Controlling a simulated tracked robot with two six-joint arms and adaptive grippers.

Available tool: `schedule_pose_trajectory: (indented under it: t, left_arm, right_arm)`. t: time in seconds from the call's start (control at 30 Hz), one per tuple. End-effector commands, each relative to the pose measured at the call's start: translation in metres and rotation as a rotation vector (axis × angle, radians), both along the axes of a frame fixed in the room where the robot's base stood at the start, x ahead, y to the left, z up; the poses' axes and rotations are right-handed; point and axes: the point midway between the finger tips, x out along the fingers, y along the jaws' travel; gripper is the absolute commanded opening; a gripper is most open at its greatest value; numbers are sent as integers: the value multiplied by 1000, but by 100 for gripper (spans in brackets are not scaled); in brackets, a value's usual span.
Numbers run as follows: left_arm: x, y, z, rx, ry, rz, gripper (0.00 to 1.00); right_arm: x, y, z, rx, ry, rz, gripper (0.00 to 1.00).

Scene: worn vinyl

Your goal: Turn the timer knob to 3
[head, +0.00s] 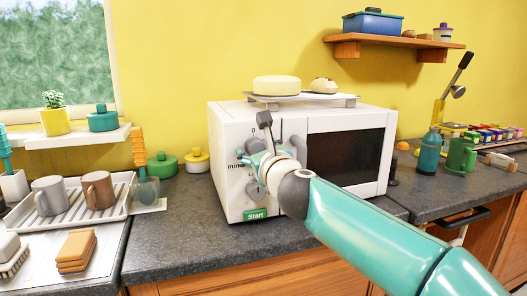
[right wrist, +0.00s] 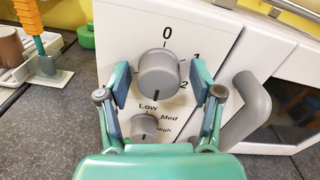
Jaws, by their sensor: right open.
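The white microwave (head: 228,185) stands on the counter with its control panel facing me. Its grey timer knob (right wrist: 158,72) shows in the right wrist view, with 0 above it and 1 and 2 on its right. The knob's dark mark points down; I cannot see a 3. My right gripper (right wrist: 161,84) is open, one finger on each side of the timer knob, with gaps visible. In the head view the right gripper (head: 258,148) hides most of that knob. The lower knob (right wrist: 145,126), with Low and Med labels, sits beneath. My left gripper is not in view.
A grey door handle (right wrist: 247,108) juts out right of the panel. A tray (head: 300,97) with food lies on top of the microwave. A dish rack (head: 75,215) with mugs (head: 98,190) stands left. The dark counter (head: 165,240) before the microwave's left side is clear.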

Motion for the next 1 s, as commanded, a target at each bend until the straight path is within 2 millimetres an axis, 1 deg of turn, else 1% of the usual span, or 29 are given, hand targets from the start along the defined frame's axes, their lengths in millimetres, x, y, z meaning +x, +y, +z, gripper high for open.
schedule_pose_trajectory:
  t: [0.17, 0.27, 0.37, 0.6, 0.8, 0.9, 1.0]
  left_arm:
    - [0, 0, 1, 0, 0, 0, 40]
    - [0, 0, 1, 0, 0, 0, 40]
    - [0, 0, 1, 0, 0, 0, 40]
    - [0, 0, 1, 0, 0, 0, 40]
    - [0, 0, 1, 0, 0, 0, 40]
    - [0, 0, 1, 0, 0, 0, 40]
    - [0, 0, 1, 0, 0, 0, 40]
  right_arm:
    - [-5, -1, 1, -1, -1, 1, 65]
    - [-13, -4, 2, -1, -1, 1, 65]
    - [-25, -8, 2, -2, -1, 1, 65]
    - [-66, -21, 2, 1, -2, 3, 65]
    - [-97, -32, 1, 1, -1, 1, 65]
    - [-106, -35, 0, 1, -1, 0, 65]
    - [-110, -36, -1, 0, 0, 0, 65]
